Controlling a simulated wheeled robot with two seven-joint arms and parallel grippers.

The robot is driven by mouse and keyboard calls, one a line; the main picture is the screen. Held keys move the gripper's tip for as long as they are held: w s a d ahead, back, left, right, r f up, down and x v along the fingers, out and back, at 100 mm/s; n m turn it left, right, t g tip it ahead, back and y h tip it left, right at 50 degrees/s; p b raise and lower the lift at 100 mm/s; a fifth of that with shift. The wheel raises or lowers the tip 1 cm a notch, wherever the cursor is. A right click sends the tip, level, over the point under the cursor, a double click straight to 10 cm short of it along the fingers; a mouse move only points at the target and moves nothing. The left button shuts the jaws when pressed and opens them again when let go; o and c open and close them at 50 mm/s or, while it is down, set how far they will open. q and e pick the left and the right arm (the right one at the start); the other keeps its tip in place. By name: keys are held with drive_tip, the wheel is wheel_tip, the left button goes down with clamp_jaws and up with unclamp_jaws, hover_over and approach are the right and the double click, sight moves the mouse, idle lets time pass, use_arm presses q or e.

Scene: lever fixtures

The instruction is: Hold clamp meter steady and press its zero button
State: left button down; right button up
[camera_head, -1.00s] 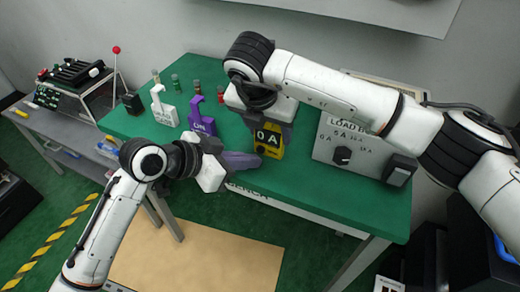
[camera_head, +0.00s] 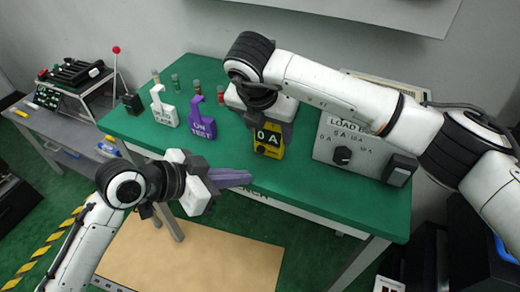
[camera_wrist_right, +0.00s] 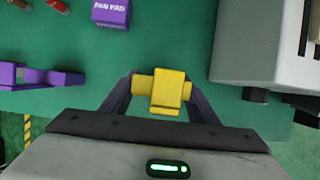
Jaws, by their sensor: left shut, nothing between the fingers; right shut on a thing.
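The yellow clamp meter (camera_head: 269,140) stands on the green table and its dark display reads "0 A". My right gripper (camera_head: 272,122) is over the meter's top and shut on it. In the right wrist view the meter's yellow top (camera_wrist_right: 163,92) sits between the two fingers of that gripper (camera_wrist_right: 160,88). My left gripper (camera_head: 248,177) is shut and empty, near the table's front edge, lower left of the meter and apart from it. The zero button cannot be made out.
A purple "UN TEST" clamp (camera_head: 202,124) and a white clamp (camera_head: 164,110) stand left of the meter. The grey load bank (camera_head: 350,150) with a black knob stands to the right. Small red and green items line the back. Green tabletop (camera_head: 310,190) is free in front.

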drive_tip(key=o, duration=1.2)
drive_tip(key=shift+r, duration=0.1)
